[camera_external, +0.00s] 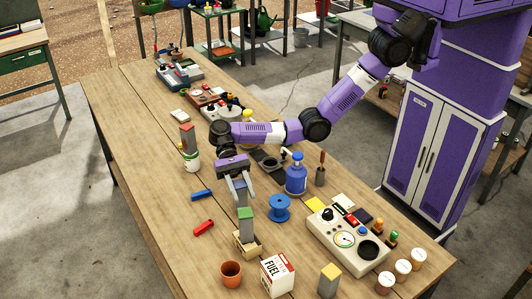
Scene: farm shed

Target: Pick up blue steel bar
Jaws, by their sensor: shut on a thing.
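My gripper (239,193) points down over the middle of the table. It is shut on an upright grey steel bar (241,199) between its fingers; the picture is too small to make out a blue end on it. Just below stands a grey bar with a green top (246,221), by a small wooden block (246,245); I cannot tell whether the held bar touches the green top. A small blue piece (202,195) lies flat on the table to the left of my gripper.
A red piece (204,228), blue spool (280,208), blue bottle (296,174), clay pot (231,274), fuel box (277,274) and yellow-topped bar (329,279) stand or lie around. A red-topped bar (188,138) and control panel (348,240) flank them. The table's left side (150,175) is clear.

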